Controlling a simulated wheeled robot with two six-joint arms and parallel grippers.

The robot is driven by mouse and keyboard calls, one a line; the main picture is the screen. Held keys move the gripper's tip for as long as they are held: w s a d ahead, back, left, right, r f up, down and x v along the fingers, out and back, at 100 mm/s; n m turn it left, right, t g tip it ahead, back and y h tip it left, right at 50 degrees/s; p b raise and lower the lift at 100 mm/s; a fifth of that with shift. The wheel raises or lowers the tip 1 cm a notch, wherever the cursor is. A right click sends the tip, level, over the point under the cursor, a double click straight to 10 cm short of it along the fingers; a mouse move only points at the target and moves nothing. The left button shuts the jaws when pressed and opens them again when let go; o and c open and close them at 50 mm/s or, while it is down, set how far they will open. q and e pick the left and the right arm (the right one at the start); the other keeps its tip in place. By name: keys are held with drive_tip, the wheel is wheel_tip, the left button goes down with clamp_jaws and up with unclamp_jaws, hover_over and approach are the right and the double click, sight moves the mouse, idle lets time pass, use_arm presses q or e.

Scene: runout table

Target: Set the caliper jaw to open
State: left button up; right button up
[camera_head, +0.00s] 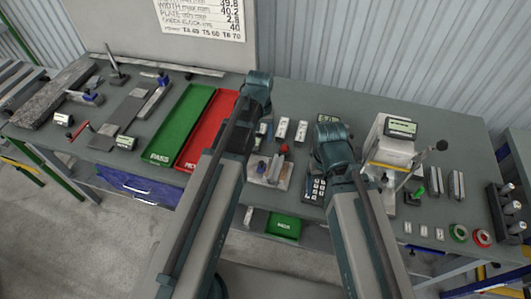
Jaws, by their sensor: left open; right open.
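I cannot single out the caliper with certainty. A small device with a pale display (64,120) lies at the left of the table, close to a thin red part (80,132). A second small display unit (125,143) lies to its right at the front edge, next to dark flat plates. The jaw position of either is too small to tell. My two arms reach over the middle of the table, with teal joints at their far ends. I cannot make out either gripper's fingertips; the arm links hide that area.
A green tray (159,150) and a red tray (187,160) lie left of my arms. A bench instrument with a display (401,127) stands at the right, with paired grey blocks (456,184) beside it. A black rack (508,212) stands at the right end. A wall rises behind.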

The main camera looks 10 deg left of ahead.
sight(261, 162)
use_arm(q)
drive_tip(key=shift+f, duration=0.1)
wheel_tip(261, 162, down, 14)
drive_tip(key=b, duration=1.4)
clamp_jaws()
idle(0.7)
